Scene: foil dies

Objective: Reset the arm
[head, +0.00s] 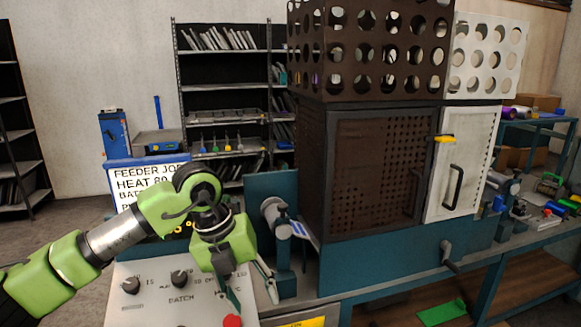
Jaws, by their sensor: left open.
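My left arm comes in from the left edge, green and silver. Its gripper (254,291) points down and is open, with its two fingers spread and nothing visible between them. It hangs over the right part of a pale control panel (150,304) with black knobs. A red button (233,321) shows at the bottom edge, close to the left fingertip; I cannot tell whether they touch. My right arm and gripper are not in view.
A dark perforated cabinet (370,170) with a white door (466,165) stands on the teal bench to the right. A teal and grey fixture (284,245) stands close right of the gripper. A lettered sign (145,180) is behind the arm. Shelves (225,100) line the back wall.

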